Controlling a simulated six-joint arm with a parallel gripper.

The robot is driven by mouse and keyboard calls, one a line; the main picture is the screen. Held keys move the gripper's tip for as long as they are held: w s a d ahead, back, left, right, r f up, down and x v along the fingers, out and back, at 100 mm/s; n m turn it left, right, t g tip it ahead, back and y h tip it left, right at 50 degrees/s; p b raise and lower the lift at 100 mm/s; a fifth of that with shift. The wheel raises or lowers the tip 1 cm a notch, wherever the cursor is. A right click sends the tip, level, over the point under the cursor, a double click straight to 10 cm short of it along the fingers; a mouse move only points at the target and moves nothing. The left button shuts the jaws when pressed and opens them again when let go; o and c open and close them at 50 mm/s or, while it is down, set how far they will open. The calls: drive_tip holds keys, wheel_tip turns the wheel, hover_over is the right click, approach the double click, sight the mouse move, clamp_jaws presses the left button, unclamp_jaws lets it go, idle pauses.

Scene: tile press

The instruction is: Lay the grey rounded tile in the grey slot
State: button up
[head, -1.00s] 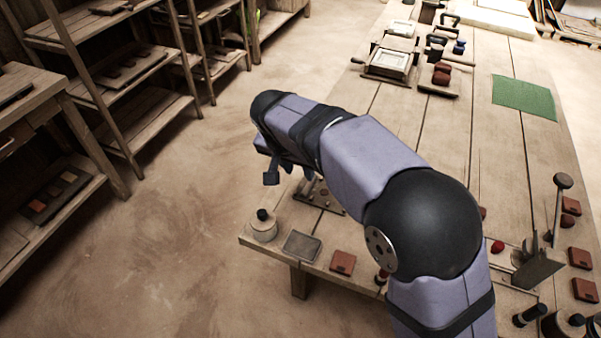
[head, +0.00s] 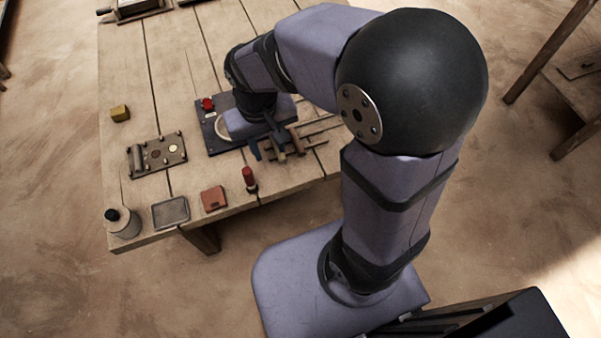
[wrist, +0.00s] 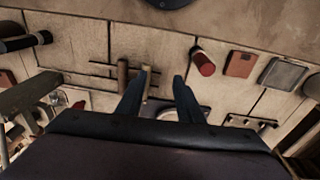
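A flat grey piece with rounded corners and a paler rim (head: 170,212) lies near the table's front edge; it also shows in the wrist view (wrist: 283,75). I cannot tell whether it is the tile or a shallow tray. No grey slot can be made out clearly. In the head view my gripper (head: 266,143) is right of the grey piece, over a small rack with wooden handles (head: 292,140).
A red-brown tile (head: 213,198) and a red-topped cylinder (head: 249,179) stand right of the grey piece. A black-topped jar (head: 122,222) stands left of it. A dark plate with a red knob (head: 213,132) is partly under my arm. A yellow block (head: 120,113) lies behind, with bare planks beyond.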

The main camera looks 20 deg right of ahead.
drive_tip(key=s+d+f, duration=0.3)
drive_tip(key=s+d, duration=0.2)
drive_tip(key=s, duration=0.3)
drive_tip(key=shift+s+d+g+y, duration=0.3)
drive_tip(key=shift+d+g, duration=0.1)
drive_tip(key=shift+r, duration=0.2)
wheel_tip(320, 180, up, 31)
drive_tip(key=p, duration=3.2)
drive_tip(key=s+a+f+n+t+y+b, duration=0.15)
drive_tip(key=a+f+n+b, duration=0.4)
drive_tip(key=f+b, duration=1.4)
drive_tip(key=s+a+f+n+b, duration=0.25)
drive_tip(key=a+f+b, duration=0.55)
drive_tip(key=f+b, duration=1.1)
drive_tip(key=s+a+f+n+y+b, duration=0.1)
drive_tip(key=a+f+n+b, duration=0.5)
drive_tip(key=f+b, duration=1.3)
drive_tip(key=w+d+f+m+h+b, duration=0.1)
drive_tip(key=w+d+f+m+b, duration=0.1)
drive_tip(key=d+f+m+b, duration=0.5)
drive_tip(key=w+d+f+m+g+h+b, duration=0.1)
drive_tip(key=w+d+f+m+b, duration=0.2)
drive_tip(key=d+f+m+b, duration=0.4)
drive_tip(key=d+f+b, duration=0.2)
drive_tip(key=f+b, duration=0.4)
drive_tip(key=b, duration=0.1)
drive_tip(key=d+f+b, duration=0.3)
drive_tip(key=f+b, duration=0.4)
drive_tip(key=shift+d+f, duration=0.25)
drive_tip(key=shift+f, duration=0.05)
